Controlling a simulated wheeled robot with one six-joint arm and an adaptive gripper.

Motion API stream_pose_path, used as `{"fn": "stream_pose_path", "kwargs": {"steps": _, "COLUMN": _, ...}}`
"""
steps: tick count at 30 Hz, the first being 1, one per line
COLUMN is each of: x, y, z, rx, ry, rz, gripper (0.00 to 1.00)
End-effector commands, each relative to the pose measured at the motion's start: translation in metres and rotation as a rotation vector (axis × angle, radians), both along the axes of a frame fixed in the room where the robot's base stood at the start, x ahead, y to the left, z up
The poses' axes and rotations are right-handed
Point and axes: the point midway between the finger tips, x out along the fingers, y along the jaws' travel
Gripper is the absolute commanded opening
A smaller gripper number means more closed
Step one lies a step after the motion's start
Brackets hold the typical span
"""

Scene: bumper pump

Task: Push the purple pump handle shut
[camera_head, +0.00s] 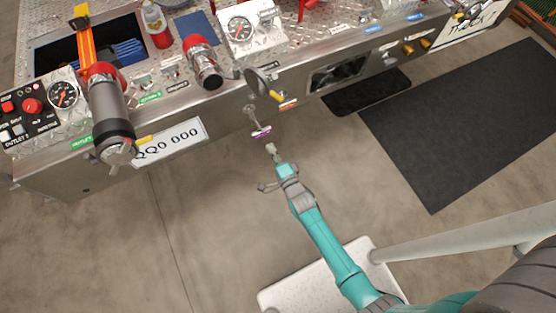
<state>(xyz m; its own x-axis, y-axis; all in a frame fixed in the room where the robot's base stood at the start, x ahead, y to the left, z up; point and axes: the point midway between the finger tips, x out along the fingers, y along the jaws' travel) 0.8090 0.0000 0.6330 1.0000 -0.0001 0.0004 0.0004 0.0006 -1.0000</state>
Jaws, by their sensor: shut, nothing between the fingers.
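The purple pump handle (262,132) sticks out from the front of the metal bumper on a thin rod, a little below the panel edge. It appears pulled out, with a gap between it and the panel. My gripper (271,148) is just below the handle in the picture, pointing at it. Its fingers look closed and hold nothing. Whether the fingertips touch the handle cannot be told; a small gap seems to show between them.
The bumper (180,92) carries a large capped outlet (113,125), a smaller outlet (204,65), a gauge box (245,30) and a round valve with a yellow lever (262,83). A licence plate (172,142) hangs left. A dark mat (460,120) lies right.

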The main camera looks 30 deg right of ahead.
Motion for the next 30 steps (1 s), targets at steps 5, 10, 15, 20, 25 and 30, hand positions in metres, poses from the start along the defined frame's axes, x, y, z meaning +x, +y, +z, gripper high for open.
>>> {"fn": "stream_pose_path", "kwargs": {"steps": 5, "x": 0.028, "y": 0.000, "z": 0.000, "rx": 0.000, "ry": 0.000, "rz": 0.000, "gripper": 0.00}}
{"fn": "stream_pose_path", "kwargs": {"steps": 10, "x": 0.042, "y": 0.000, "z": 0.000, "rx": -0.001, "ry": 0.001, "rz": 0.000, "gripper": 0.00}}
{"fn": "stream_pose_path", "kwargs": {"steps": 15, "x": 0.047, "y": 0.000, "z": 0.000, "rx": -0.001, "ry": 0.001, "rz": -0.001, "gripper": 0.00}}
{"fn": "stream_pose_path", "kwargs": {"steps": 20, "x": 0.047, "y": 0.000, "z": 0.000, "rx": -0.001, "ry": 0.001, "rz": -0.001, "gripper": 0.00}}
{"fn": "stream_pose_path", "kwargs": {"steps": 25, "x": 0.049, "y": 0.000, "z": 0.000, "rx": -0.001, "ry": 0.001, "rz": -0.001, "gripper": 0.00}}
{"fn": "stream_pose_path", "kwargs": {"steps": 30, "x": 0.069, "y": 0.000, "z": 0.001, "rx": -0.001, "ry": -0.001, "rz": 0.000, "gripper": 0.00}}
